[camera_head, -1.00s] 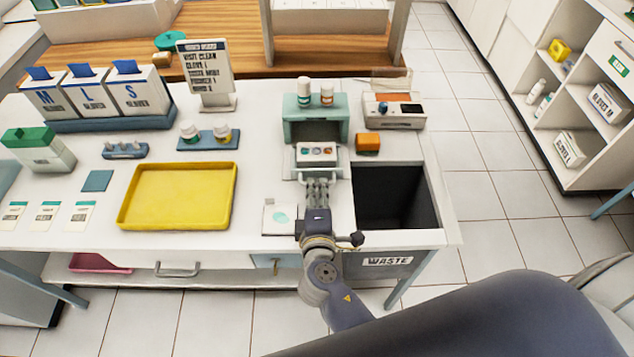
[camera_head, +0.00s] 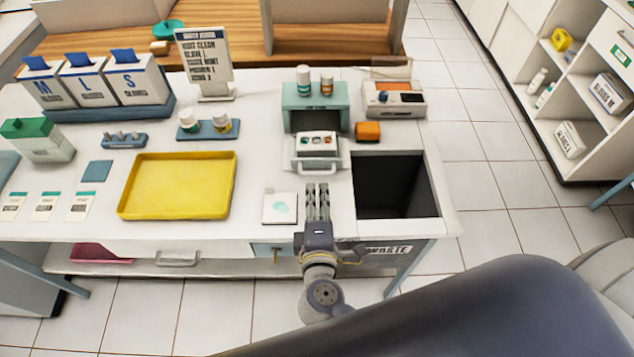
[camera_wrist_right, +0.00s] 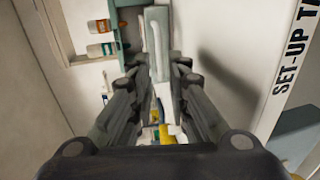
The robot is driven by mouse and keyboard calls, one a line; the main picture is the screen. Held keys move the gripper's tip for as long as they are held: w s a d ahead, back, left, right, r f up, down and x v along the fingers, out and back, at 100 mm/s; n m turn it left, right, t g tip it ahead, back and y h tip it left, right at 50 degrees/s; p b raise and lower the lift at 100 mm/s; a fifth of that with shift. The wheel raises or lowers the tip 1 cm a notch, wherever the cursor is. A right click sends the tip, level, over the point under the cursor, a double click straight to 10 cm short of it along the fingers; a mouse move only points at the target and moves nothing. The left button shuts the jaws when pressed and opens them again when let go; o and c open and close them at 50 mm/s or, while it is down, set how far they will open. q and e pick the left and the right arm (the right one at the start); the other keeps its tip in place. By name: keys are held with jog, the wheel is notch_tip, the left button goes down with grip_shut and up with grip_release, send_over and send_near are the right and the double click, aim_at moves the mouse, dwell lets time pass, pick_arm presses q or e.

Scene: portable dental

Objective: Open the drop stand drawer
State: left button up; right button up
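The drop stand (camera_head: 341,95) is a small teal cabinet with two bottles on top, at the back right of the white table. Its drawer (camera_head: 317,155) stands pulled out toward me, with small round items showing in it and a light handle (camera_head: 317,167) on its front. My right gripper (camera_head: 317,190) is in front of the handle, apart from it. In the right wrist view its fingers (camera_wrist_right: 155,75) are spread with nothing between them, and the pale handle (camera_wrist_right: 157,45) shows beyond the tips. My left gripper is not in view.
A waste opening (camera_head: 392,187) lies right of my right gripper. A small white card (camera_head: 280,208) lies to its left, and a yellow tray (camera_head: 180,187) farther left.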

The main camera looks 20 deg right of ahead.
jog(key=v, duration=0.6)
jog(key=shift+s, duration=0.1)
dwell(0.4)
